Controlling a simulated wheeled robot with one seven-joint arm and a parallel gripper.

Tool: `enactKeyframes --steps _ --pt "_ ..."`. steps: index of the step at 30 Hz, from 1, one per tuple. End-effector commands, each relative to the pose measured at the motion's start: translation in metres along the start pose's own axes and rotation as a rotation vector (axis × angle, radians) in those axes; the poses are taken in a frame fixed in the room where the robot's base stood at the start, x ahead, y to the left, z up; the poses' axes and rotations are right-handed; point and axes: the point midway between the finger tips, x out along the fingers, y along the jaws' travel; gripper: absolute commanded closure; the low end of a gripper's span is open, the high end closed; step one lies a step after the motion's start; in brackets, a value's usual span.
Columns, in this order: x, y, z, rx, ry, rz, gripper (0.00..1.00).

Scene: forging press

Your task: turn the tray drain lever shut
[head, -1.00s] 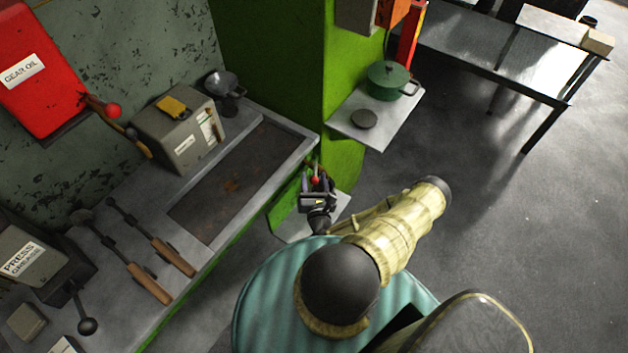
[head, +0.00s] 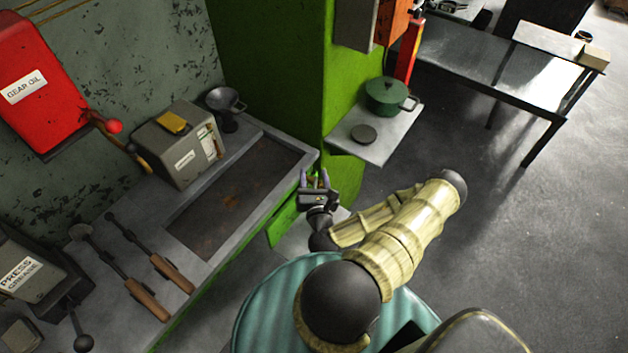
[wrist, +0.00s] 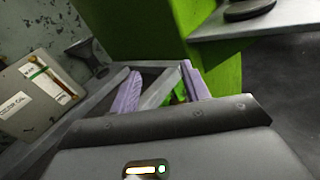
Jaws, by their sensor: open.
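My gripper (head: 313,176) is at the front right corner of the bench, beside the green press column. Its two purple fingers are apart in the head view, with nothing seen held between them. In the wrist view my gripper (wrist: 158,72) has its fingers spread across the grey tray rim (wrist: 158,90). A small red spot, perhaps the drain lever's knob (wrist: 181,91), shows low beside the right finger. The rest of the lever is hidden, so I cannot tell its angle. The sunken tray (head: 232,200) has a rusty brown floor.
A grey shelf (head: 390,140) with a green pot (head: 386,97) and a dark disc (head: 363,134) juts from the green column (head: 270,80), right of my gripper. A grey box (head: 180,148) and wooden-handled tools (head: 150,300) are on the bench. Open floor lies right.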

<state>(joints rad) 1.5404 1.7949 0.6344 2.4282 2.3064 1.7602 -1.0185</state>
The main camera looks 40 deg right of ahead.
Motion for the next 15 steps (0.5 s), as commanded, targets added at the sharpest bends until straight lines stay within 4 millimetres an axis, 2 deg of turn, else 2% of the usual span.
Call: enactKeyframes --steps 3,10,15 --pt "0.0 0.0 0.0 0.0 0.0 0.0 0.53" --pt "0.008 -0.009 0.005 0.02 -0.075 0.044 0.99" --pt "0.02 -0.026 0.021 0.055 -0.237 0.213 1.0"
